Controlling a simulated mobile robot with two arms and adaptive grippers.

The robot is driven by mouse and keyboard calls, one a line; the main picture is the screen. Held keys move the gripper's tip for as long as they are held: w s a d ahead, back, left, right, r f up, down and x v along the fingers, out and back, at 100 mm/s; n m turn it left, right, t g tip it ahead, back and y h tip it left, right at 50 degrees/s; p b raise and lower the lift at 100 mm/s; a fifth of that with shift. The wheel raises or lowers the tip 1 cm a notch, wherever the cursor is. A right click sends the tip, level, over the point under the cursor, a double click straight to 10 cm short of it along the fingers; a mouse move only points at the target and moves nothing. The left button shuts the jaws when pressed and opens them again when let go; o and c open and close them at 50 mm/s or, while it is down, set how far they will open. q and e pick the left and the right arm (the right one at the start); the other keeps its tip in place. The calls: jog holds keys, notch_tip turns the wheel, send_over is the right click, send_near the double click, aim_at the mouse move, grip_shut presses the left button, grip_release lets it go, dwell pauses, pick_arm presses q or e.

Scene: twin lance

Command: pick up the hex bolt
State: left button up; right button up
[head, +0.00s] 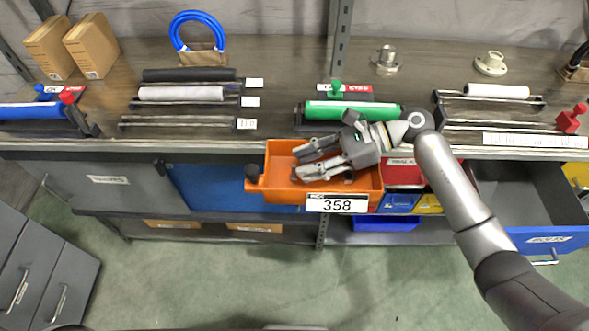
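My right gripper (298,164) reaches in from the right over an orange bin (285,190) labelled 358. Its two fingers point left and stand apart, with nothing visible between them. I cannot make out a hex bolt for certain; the gripper hides part of the bin's inside. A small dark shape shows inside the bin under the lower finger, too unclear to name. My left gripper is not in view.
A black knob (252,174) sits at the bin's left end. A green roll (340,110) lies on the shelf just behind the gripper. An open grey drawer (525,190) with a blue front is at right. The green floor (200,285) in front is clear.

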aim_at(294, 166)
jog(key=x, duration=0.3)
jog(key=shift+a+f+p, duration=0.1)
jog(key=shift+a+p, duration=0.25)
grip_shut()
